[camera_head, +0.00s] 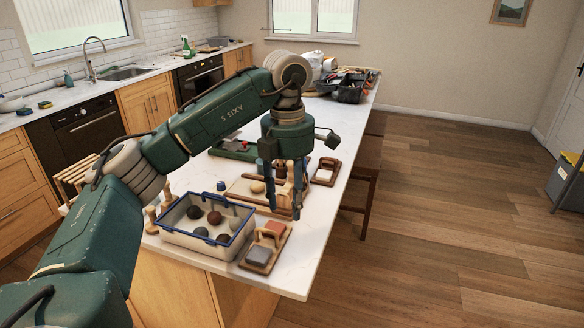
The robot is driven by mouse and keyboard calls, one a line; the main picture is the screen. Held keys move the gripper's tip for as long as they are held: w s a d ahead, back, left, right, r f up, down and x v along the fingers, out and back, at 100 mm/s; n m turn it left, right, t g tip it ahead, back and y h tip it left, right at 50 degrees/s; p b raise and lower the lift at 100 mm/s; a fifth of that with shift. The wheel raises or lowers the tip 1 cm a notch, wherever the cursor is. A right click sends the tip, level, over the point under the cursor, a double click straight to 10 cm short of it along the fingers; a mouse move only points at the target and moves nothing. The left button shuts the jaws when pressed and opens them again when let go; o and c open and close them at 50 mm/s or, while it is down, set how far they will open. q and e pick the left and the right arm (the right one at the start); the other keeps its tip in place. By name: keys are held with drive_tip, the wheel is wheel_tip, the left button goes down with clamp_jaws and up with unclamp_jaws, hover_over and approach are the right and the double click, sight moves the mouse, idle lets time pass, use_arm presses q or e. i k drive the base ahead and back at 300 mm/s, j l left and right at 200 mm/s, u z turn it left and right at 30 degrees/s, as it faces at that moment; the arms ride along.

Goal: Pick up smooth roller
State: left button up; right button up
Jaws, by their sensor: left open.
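My left gripper (283,203) points down over the worktop, above the wooden board area, with its dark fingers apart. Several pottery tools lie below and behind it, and its fingers partly cover them. A light wooden piece (152,220) stands at the left edge of the worktop beside the basket. Another wooden piece shows between and behind the fingers. I cannot tell which of these, if any, is the smooth roller. My right gripper is not in view.
A white basket with a blue rim (188,240) holds several clay balls at the near end. A wooden tray (250,267) with blocks lies to its right. A wooden board (240,188) lies behind. A dark toolbox (349,94) stands at the far end.

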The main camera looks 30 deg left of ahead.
sight(282, 197)
drive_tip(key=i+j, duration=0.75)
drive_tip(key=i, duration=0.05)
